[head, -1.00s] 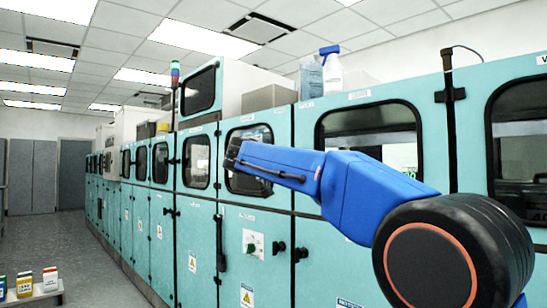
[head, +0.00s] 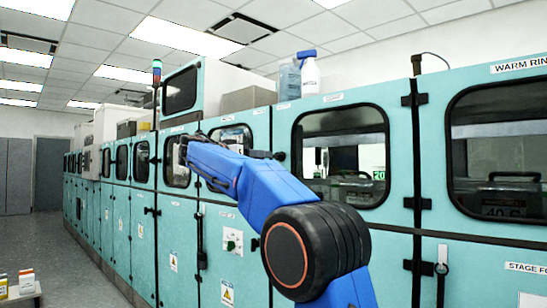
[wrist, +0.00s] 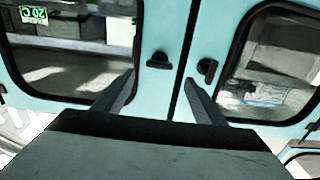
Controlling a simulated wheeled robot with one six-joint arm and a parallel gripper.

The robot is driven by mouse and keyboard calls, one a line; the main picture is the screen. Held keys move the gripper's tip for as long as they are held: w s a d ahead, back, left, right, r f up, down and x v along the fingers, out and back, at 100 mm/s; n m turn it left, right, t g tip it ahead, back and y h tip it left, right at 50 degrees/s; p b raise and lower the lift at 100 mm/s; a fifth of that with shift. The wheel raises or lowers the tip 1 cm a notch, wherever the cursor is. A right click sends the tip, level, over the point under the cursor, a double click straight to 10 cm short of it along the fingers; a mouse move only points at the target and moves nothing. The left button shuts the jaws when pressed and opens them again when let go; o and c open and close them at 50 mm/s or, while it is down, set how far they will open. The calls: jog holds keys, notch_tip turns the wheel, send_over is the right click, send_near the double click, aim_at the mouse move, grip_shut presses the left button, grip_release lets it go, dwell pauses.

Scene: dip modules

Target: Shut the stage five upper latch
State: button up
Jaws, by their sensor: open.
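Two small black latches sit either side of a door seam in the wrist view. The left latch (wrist: 158,61) lies level, and the right latch (wrist: 207,70) is turned more upright. They also show beside the middle window in the head view, as a right latch (head: 280,156) and a left latch (head: 258,154) partly behind my arm. I cannot read which is stage five. My gripper (wrist: 158,84) is open and empty, its fingertips near the latches with no contact visible. In the head view my gripper (head: 183,150) overlaps a window further left.
Teal cabinets (head: 345,240) with dark-framed windows line the right side. A black lower knob (head: 255,244) and a long black handle (head: 201,243) stick out below. Bottles (head: 309,75) stand on top. The grey aisle floor (head: 75,270) at left is clear beyond a low shelf (head: 20,293) of small containers.

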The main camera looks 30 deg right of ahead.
aim_at(274, 155)
jog(key=x, duration=1)
jog(key=shift+d, duration=0.15)
jog(key=c, duration=1.1)
